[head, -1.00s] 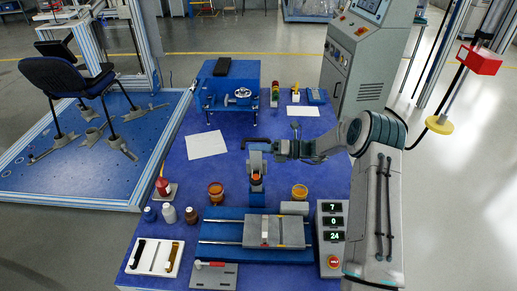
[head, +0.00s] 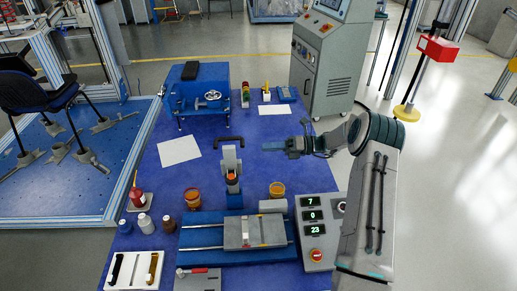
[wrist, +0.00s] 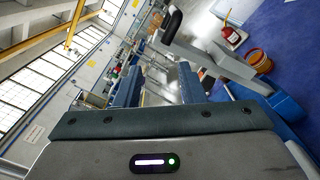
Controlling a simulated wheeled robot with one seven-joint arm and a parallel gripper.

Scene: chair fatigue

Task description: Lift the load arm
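The load arm is a grey lever with a black handle (head: 229,140), on a tester with a grey upright (head: 231,163) and an orange part near the table's middle. In the wrist view the grey lever (wrist: 215,62) and its black end slant down to the right, right of my fingers. My gripper (head: 268,147) is to the right of the handle, apart from it, at about its height in the picture. In the wrist view my gripper (wrist: 160,85) has two blue fingers with a gap between them and nothing held.
A blue slide bed (head: 190,248) lies in front of the tester. A display box (head: 317,235) stands at right. Amber jars (head: 277,190) flank the tester, small bottles (head: 145,223) stand at left. A blue machine (head: 200,95) is behind. The table between handle and paper is clear.

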